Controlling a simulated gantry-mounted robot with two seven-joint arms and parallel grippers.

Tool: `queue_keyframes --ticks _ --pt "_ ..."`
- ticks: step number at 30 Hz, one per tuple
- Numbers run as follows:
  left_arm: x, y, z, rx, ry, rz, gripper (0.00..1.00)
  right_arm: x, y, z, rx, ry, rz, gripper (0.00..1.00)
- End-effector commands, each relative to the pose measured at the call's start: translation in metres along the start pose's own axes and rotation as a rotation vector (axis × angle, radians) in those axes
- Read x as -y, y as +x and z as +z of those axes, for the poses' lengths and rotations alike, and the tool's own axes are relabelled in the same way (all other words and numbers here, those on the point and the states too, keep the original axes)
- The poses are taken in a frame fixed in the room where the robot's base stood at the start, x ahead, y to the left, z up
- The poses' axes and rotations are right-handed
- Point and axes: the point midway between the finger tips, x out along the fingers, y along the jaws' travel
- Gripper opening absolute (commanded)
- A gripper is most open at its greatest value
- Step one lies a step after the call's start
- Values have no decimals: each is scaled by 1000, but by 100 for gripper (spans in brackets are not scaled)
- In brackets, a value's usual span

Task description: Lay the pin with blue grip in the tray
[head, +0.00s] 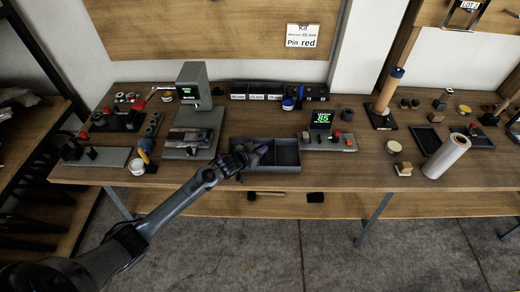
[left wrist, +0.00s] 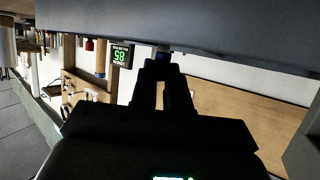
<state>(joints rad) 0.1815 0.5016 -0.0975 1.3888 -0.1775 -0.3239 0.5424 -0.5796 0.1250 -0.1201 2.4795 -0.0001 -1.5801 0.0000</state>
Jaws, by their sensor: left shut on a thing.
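The tray (head: 284,168) is a dark, divided box near the table's front edge in the head view. My left gripper (head: 248,154) is over its left part and hides some of it. A small bluish tip, apparently the pin with blue grip (head: 262,149), shows at the fingers. In the left wrist view, the fingers of my left gripper (left wrist: 162,82) are closed around a small blue piece (left wrist: 163,56), close to a large dark surface at the top. Most of the pin is hidden, and I cannot tell whether it touches the tray. My right gripper is not in view.
A grey device with a screen (head: 190,88) stands left of the tray. A base with a green display (head: 321,120) stands to the right. A dark row of bins (head: 256,90) is behind.

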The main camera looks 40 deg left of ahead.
Motion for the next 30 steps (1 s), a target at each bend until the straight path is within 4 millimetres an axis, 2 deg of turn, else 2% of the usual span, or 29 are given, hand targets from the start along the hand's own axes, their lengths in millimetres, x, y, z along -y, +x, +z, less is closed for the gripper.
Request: queue_keyframes --ticks 5,6,10,22,26,30 --pt "0 1 3 0 0 0 0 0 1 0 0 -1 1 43" --pt "0 1 2 0 0 0 21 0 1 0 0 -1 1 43" --pt "0 1 2 0 0 0 41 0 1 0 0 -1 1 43" --pt "0 -2 0 1 1 0 41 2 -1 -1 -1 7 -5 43" --pt "0 -15 0 1 2 1 41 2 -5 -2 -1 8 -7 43" --pt "0 -38 0 2 2 1 41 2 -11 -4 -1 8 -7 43"
